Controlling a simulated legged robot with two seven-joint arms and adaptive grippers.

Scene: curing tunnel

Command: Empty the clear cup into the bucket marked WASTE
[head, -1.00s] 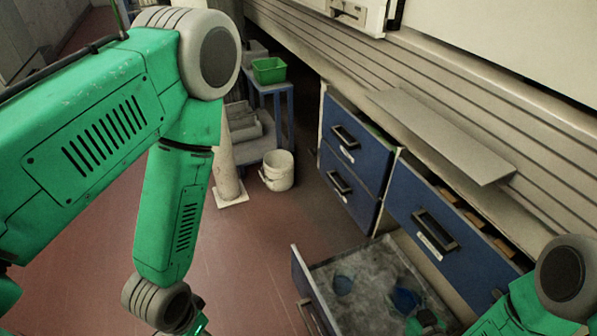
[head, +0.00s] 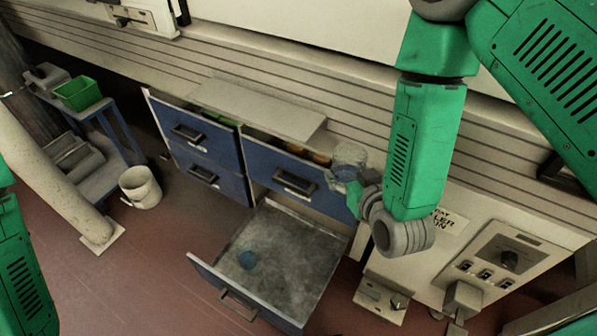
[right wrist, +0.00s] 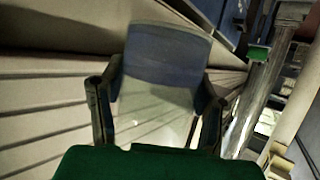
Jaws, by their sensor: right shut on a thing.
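My right gripper (head: 346,180) is shut on the clear cup (head: 350,157), raised in front of the blue drawer fronts, near the back right of the open lower drawer. In the right wrist view, the see-through cup (right wrist: 157,95) stands between the two fingers (right wrist: 155,112). It looks roughly upright; I cannot tell what is in it. A white bucket (head: 140,188) stands on the floor at the left, well away from the cup. I see no readable mark on it. My left gripper is out of view; only part of its arm shows at the left edge.
A blue trolley (head: 118,136) with a green bin (head: 79,93) stands beyond the bucket, near a pale post (head: 55,180). A flat shelf (head: 257,110) juts over the upper drawers. The red floor before the bucket is clear.

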